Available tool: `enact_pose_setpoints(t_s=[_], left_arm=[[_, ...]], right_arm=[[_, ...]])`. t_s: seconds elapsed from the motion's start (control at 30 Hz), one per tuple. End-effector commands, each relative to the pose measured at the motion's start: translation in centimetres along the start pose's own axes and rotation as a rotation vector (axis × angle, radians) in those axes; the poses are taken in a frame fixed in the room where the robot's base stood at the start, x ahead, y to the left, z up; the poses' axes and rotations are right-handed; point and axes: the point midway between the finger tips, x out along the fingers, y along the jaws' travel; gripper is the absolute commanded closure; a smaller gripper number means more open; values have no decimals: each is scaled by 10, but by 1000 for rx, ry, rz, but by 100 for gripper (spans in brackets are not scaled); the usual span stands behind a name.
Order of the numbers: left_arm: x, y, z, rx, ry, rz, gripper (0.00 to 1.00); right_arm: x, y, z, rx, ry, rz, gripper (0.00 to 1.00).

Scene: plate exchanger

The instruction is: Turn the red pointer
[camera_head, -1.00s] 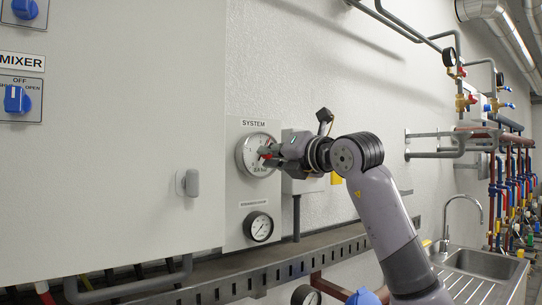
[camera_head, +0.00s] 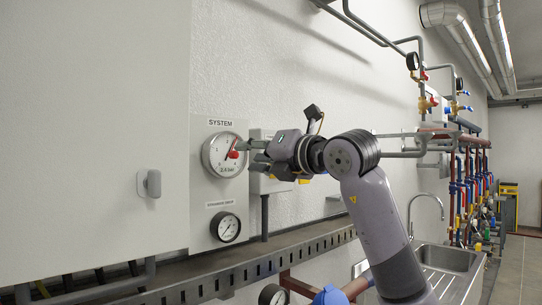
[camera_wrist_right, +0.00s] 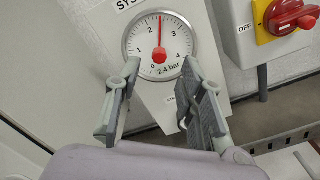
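The red pointer (camera_head: 234,153) sits on the round white gauge (camera_head: 211,158) under the SYSTEM label. In the right wrist view its red knob and thin needle (camera_wrist_right: 160,40) show clearly, the needle pointing nearly straight up between the 2 and its neighbouring marks. My right gripper (camera_head: 254,156) is just right of the gauge in the head view, its fingers apart from the pointer. In the right wrist view its two fingers (camera_wrist_right: 161,70) are spread on either side below the knob, with nothing between them. My left gripper is not in view.
A smaller gauge (camera_head: 226,227) is below on the same panel. A perforated metal rail (camera_head: 240,271) runs below. A cabinet with a grey handle (camera_head: 149,183) stands left.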

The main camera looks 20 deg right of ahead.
Motion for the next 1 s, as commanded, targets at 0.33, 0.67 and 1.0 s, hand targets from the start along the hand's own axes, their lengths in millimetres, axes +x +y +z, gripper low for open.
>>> enact_pose_setpoints(t_s=[0.33,0.67,1.0], left_arm=[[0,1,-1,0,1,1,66],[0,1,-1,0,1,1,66],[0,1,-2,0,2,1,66]], right_arm=[[-58,0,0,-1,0,-1,64],[-65,0,-1,0,2,-1,64],[-65,0,-1,0,1,-1,64]])
